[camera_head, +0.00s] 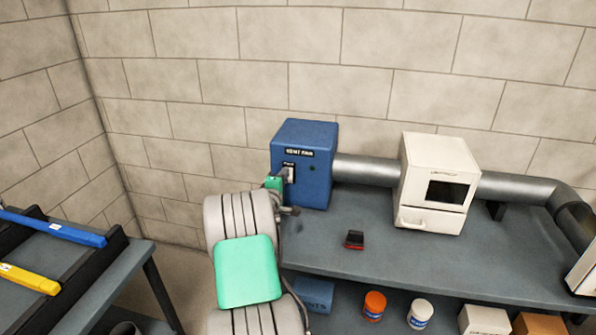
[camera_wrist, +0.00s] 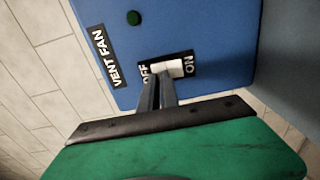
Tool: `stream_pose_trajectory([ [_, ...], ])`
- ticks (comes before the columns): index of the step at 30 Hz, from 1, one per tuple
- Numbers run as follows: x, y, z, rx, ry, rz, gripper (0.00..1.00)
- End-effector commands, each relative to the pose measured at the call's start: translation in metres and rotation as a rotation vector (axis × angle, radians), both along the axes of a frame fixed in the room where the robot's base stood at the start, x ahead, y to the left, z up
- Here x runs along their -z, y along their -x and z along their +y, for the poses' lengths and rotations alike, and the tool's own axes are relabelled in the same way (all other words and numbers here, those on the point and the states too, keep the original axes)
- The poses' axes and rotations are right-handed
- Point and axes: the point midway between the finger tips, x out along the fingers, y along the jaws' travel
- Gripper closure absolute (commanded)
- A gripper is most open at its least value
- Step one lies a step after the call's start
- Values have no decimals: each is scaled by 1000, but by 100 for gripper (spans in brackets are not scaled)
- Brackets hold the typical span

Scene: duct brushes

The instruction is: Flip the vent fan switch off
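The vent fan box (camera_head: 318,165) is blue and stands at the left end of the workbench, against the wall. Its face carries a "VENT FAN" label, and the wrist view shows the box face (camera_wrist: 205,25) close up. A white rocker switch (camera_wrist: 172,68) sits in a black plate, with OFF on the left and ON on the right. My gripper (camera_wrist: 155,72) has its two dark fingers together, with the tips at the rocker's OFF side. I cannot tell whether they touch it. In the head view my gripper (camera_head: 283,175) partly hides the switch plate.
A dark green lamp (camera_wrist: 134,17) is on the box face. A metal duct (camera_head: 365,168) runs right from the box behind a white machine (camera_head: 438,182). A small red and black object (camera_head: 354,240) lies on the grey workbench (camera_head: 400,262). Jars and boxes stand on the shelf below.

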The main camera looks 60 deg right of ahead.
Motion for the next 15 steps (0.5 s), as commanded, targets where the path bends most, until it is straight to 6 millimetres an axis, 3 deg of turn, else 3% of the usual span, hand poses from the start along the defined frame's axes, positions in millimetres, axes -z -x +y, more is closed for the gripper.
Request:
stream_pose_trajectory([
  [4, -8, 4, -5, 11, 16, -6, 100],
  [8, -8, 7, 5, 12, 15, -5, 100],
  [15, -7, 11, 62, -2, 10, 2, 100],
])
